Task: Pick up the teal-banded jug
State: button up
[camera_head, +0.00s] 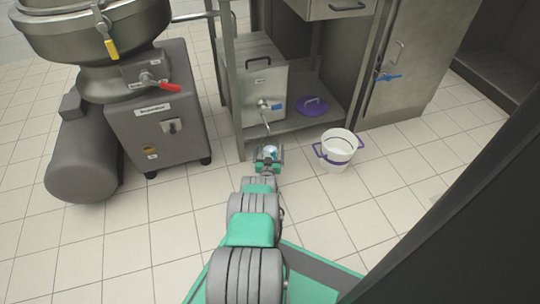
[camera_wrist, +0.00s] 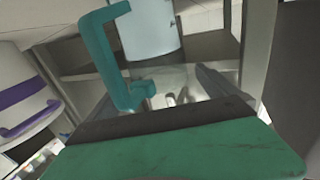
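My gripper (camera_head: 268,163) is small in the head view, at the end of my arm, low in front of the steel tank's tap. A small pale shape (camera_head: 270,152) shows between its teal and grey parts; it is too small to identify surely as the jug. In the wrist view a teal C-shaped piece (camera_wrist: 104,60) stands close up at left, like a handle. A pale bluish body (camera_wrist: 145,30) lies beyond it, perhaps the jug. I cannot tell whether these join. A grey bar (camera_wrist: 220,84) lies right of centre. The fingertips' contact and gap are unclear.
A white bucket (camera_head: 337,146) with purple band and handles stands right of my gripper. A steel tank (camera_head: 252,80) and a purple lid (camera_head: 312,106) are on the low shelf. A large mixer (camera_head: 150,110) stands at left. Tiled floor is clear at right.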

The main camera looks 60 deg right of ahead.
jog(key=c, duration=1.9)
jog(key=shift+r, duration=0.1)
jog(key=shift+c, duration=0.5)
